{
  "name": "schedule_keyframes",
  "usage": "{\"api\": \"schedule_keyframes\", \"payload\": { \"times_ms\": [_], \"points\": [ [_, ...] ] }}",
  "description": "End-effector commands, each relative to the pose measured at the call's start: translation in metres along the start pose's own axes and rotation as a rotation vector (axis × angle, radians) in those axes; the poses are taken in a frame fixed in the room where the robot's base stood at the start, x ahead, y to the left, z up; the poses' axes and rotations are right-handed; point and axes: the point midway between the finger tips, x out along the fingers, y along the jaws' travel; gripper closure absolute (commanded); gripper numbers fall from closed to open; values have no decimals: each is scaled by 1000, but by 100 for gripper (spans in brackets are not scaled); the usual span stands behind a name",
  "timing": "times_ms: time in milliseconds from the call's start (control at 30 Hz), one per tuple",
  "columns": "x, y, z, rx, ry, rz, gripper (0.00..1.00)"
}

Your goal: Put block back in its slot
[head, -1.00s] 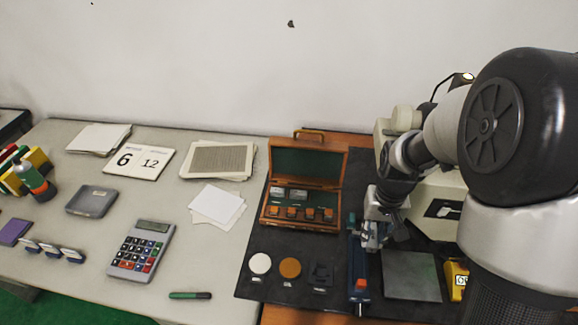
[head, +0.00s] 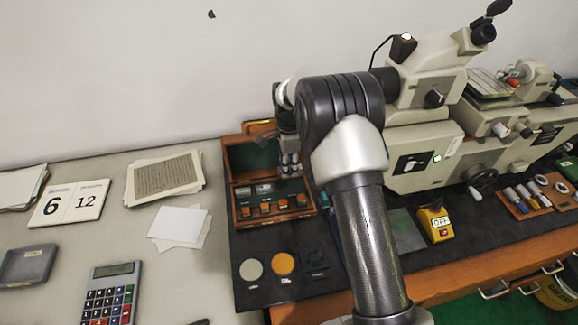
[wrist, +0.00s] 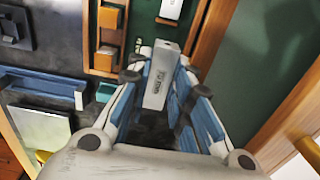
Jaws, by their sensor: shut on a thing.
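A grey metal block (wrist: 160,78) with dark markings is between my gripper's fingers in the wrist view. My gripper (wrist: 160,97) is shut on it, one blue-padded finger on each side. In the head view my gripper (head: 290,166) is over the right part of the open wooden case (head: 232,207), largely hidden by my arm. The case has a green lining and a row of orange blocks (head: 262,208) along its front. Light blocks (head: 263,189) sit behind them; one pale block (wrist: 171,9) also shows in the wrist view. The target slot cannot be made out.
The case's raised lid (head: 247,157) stands behind it. A beige machine (head: 420,150) is close on the right, with a yellow device (head: 436,224) in front. Round pads (head: 251,269) lie on the dark mat (head: 262,303). Papers (head: 180,227) lie left.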

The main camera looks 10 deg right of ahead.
Motion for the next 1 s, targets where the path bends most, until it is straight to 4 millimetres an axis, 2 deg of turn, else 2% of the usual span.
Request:
{"api": "schedule_keyframes", "payload": {
  "times_ms": [167,600,1000],
  "points": [
    [12,0,0,1,0,0,100],
    [60,0,0,-1,0,0,100],
    [64,0,0,-2,0,-2,100]
  ]
}}
